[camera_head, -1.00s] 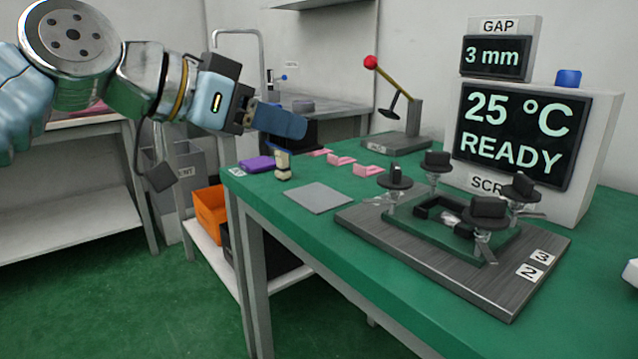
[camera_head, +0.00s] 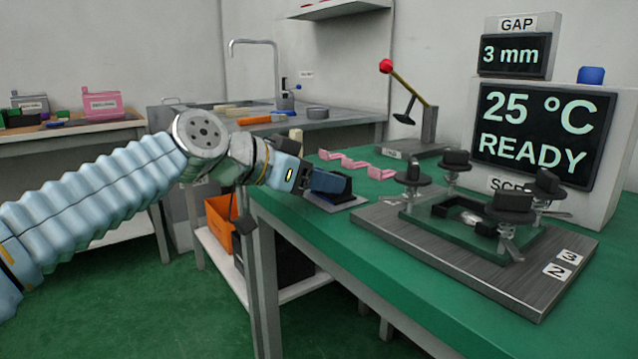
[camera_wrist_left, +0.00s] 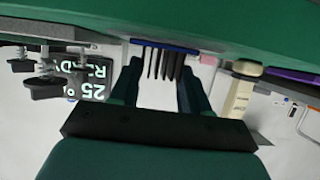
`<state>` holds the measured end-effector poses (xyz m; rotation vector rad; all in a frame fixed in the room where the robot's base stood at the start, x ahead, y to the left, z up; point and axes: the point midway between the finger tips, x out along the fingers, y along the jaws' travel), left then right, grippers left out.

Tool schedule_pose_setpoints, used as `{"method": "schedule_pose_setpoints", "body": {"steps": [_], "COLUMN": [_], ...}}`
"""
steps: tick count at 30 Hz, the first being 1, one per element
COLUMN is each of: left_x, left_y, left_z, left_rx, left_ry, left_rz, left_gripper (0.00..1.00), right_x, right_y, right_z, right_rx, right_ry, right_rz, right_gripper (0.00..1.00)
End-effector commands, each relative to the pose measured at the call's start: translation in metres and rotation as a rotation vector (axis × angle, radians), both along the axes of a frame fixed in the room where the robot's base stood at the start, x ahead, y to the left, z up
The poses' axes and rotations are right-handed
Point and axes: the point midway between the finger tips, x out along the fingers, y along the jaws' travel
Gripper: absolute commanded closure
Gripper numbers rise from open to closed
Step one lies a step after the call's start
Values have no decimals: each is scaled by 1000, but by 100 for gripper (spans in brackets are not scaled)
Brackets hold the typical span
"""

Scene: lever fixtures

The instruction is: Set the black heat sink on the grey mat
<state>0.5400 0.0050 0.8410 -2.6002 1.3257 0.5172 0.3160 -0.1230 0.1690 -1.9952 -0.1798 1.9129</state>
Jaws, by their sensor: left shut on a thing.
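My left gripper (camera_head: 328,184) is low over the grey mat (camera_head: 357,203) at the near left part of the green table. It is shut on the black heat sink (camera_wrist_left: 163,62), whose dark fins and blue edge show between the fingers in the left wrist view. In the head view the dark fingers mostly hide the heat sink, and the gripper covers much of the mat. I cannot tell whether the heat sink touches the mat. My right gripper is not in view.
Right of the mat stands a fixture board (camera_head: 440,250) with several black-knobbed clamps. Pink pieces (camera_head: 355,163) lie behind the mat, and a red-knobbed lever (camera_head: 408,90) stands farther back. A display box (camera_head: 535,135) reads 25 °C READY. A pale bottle (camera_wrist_left: 242,90) is near the gripper.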

Motion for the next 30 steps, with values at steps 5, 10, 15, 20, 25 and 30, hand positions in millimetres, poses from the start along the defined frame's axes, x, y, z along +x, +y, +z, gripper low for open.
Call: {"method": "schedule_pose_setpoints", "body": {"steps": [5,10,15,20,25,30], "left_x": [0,0,0,0,-5,-24], "left_y": [0,0,0,0,7,34], "left_z": [0,-1,-1,-1,6,20], "left_rx": [0,0,0,-1,0,-1], "left_ry": [0,0,0,1,-1,-2], "left_rz": [0,0,-1,-1,2,4], "left_gripper": [85,40,28,28,28,28], "right_x": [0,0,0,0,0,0], "right_y": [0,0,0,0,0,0], "right_z": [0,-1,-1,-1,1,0], "right_rx": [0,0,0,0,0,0], "right_ry": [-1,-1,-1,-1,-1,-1], "right_rz": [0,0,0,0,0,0], "right_gripper": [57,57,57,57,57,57]}}
